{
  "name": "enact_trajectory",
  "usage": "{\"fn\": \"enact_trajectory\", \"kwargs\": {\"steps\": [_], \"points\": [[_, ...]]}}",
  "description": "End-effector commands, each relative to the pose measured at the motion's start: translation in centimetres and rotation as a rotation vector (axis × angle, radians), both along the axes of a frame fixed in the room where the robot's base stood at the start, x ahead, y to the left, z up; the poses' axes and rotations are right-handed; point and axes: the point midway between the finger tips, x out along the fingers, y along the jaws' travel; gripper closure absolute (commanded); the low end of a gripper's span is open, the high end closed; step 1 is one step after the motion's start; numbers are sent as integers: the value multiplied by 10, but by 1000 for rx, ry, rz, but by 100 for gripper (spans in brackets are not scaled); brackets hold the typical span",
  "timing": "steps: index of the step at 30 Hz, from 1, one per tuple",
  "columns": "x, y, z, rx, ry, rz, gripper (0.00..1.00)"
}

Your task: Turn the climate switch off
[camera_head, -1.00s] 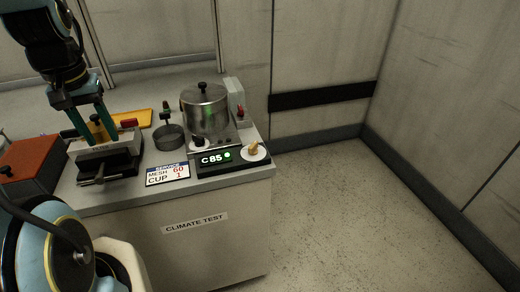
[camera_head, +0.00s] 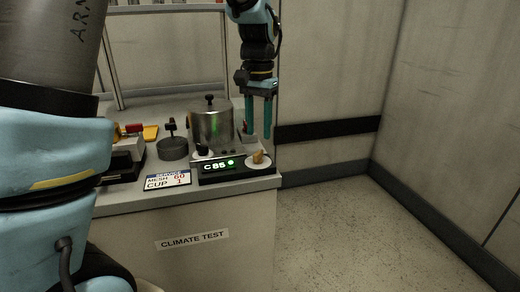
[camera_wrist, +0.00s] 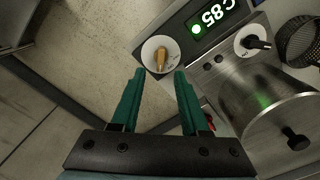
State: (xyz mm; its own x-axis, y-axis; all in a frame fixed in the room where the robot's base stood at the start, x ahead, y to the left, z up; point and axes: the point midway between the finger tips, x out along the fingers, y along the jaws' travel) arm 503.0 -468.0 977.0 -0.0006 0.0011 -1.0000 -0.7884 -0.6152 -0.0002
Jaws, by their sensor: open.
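The climate unit has a black display panel (camera_head: 217,168) reading C 85 with a green light lit. A tan knob (camera_head: 258,157) stands on a white round dial at the panel's right end; it also shows in the wrist view (camera_wrist: 161,56). A black knob (camera_wrist: 257,43) sits on a second white dial beside the display. A red lever (camera_wrist: 210,121) is partly hidden behind my right finger. My gripper (camera_head: 259,136) points down, open and empty, near the tan knob. In the wrist view, the knob lies just beyond the gap between the fingertips (camera_wrist: 158,75), apparently untouched.
A steel lidded pot (camera_head: 211,128) stands behind the panel, close left of my gripper. A sieve cup (camera_head: 172,149) and a sign (camera_head: 168,180) reading MESH 60, CUP 1 are further left. Open floor (camera_head: 340,230) lies right of the cabinet.

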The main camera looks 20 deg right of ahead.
Motion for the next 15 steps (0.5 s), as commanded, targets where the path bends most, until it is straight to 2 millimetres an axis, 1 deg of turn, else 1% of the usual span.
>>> {"fn": "enact_trajectory", "kwargs": {"steps": [1,3,6,10,15], "points": [[-1,1,-10,4,3,1,55],[-1,1,-23,4,3,1,55],[-1,1,-39,2,2,1,55],[0,0,-54,1,2,1,55],[0,0,-62,-1,-1,0,55]]}}
